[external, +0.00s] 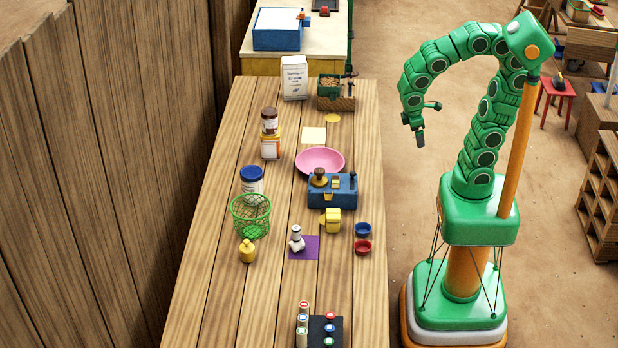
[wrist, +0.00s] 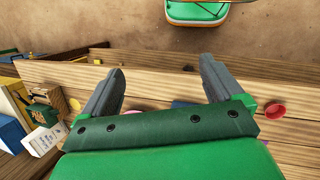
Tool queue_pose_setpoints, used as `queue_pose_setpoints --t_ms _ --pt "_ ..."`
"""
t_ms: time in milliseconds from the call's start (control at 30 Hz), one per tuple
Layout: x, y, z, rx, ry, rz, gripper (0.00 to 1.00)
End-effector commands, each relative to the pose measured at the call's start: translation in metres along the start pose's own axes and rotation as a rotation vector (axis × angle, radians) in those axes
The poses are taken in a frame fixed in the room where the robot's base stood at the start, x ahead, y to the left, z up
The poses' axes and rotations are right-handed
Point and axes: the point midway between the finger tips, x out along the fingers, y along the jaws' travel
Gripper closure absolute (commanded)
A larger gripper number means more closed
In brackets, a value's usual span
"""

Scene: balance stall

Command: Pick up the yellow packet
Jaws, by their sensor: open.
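A small yellow packet (external: 332,219) stands on the wooden table in the external view. It is in front of a blue box with weights and left of two small bowls. My gripper (external: 428,122) hangs in the air beyond the table's right edge, well apart from the packet. In the wrist view my gripper (wrist: 161,68) has its two fingers spread with nothing between them. I cannot make out the packet in the wrist view.
The blue box (external: 345,191), pink bowl (external: 320,151), blue bowl (external: 362,229) and red bowl (external: 363,247) stand near the packet. A white figure (external: 296,239) stands on a purple square (external: 311,252). A green basket (external: 237,215) and yellow bottle (external: 247,252) are left.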

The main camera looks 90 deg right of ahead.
Motion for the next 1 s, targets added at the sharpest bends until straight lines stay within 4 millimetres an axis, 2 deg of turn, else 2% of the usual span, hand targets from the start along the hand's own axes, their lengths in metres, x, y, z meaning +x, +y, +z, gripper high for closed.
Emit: queue_pose_setpoints --t_ms 167,300,533,767,1000 --pt "-0.005 0.009 -0.033 0.119 -0.023 0.099 0.06" --pt "-0.009 0.015 -0.057 0.279 -0.021 0.182 0.06" --pt "-0.018 0.016 -0.101 0.53 0.027 0.321 0.06" --pt "-0.025 0.005 -0.147 0.748 0.128 0.451 0.06" --pt "-0.027 -0.022 -0.195 0.94 0.278 0.561 0.06"
